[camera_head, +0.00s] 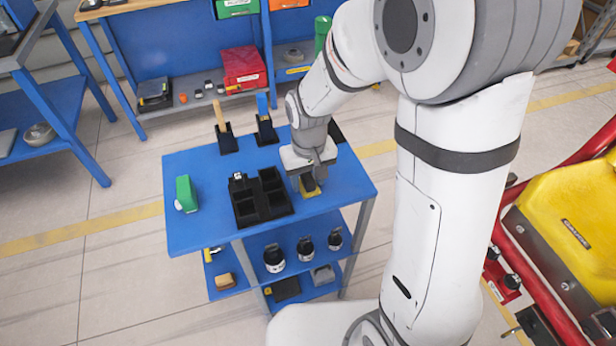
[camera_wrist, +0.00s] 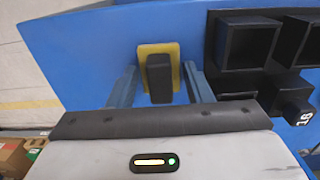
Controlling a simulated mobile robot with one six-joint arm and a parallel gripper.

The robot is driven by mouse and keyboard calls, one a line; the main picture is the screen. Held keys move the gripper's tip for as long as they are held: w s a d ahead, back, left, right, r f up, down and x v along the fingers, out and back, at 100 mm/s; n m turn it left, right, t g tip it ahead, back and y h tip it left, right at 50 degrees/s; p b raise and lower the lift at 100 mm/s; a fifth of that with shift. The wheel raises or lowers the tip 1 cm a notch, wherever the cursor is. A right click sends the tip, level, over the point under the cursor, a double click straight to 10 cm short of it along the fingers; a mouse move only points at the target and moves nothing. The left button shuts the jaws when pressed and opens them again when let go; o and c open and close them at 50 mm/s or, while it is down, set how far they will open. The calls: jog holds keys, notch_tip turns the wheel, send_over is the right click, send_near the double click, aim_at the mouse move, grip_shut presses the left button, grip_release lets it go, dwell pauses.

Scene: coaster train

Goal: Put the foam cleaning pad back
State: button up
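The foam cleaning pad (camera_head: 311,193) is a yellow pad with a dark block handle, lying on the blue table top to the right of the black compartment tray (camera_head: 265,217). In the wrist view the pad (camera_wrist: 159,76) shows below my gripper, with its dark handle upright and its yellow base flat on the blue surface. My gripper (camera_wrist: 160,86) is open, with one finger on each side of the handle and a visible gap on both sides. In the head view my gripper (camera_head: 309,184) is low over the pad and partly hides it.
A green block-like item (camera_head: 184,194) sits on the table's left part. Two black holders with upright handles, one tan (camera_head: 221,117) and one blue (camera_head: 263,106), stand at the back. Several dark-topped jars stand on the lower shelf (camera_head: 258,248). The table's front right corner is clear.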

aim_at(309, 179)
jog(key=shift+o, duration=1.4)
notch_tip(309, 179, up, 12)
jog(key=s+d+r+m+t, duration=0.2)
jog(key=s+d+m, duration=0.1)
jog(key=s+d, duration=0.9)
jog(key=shift+r+t+p, duration=0.2)
jog(key=shift+t+p, duration=0.1)
jog(key=shift+c, duration=0.3)
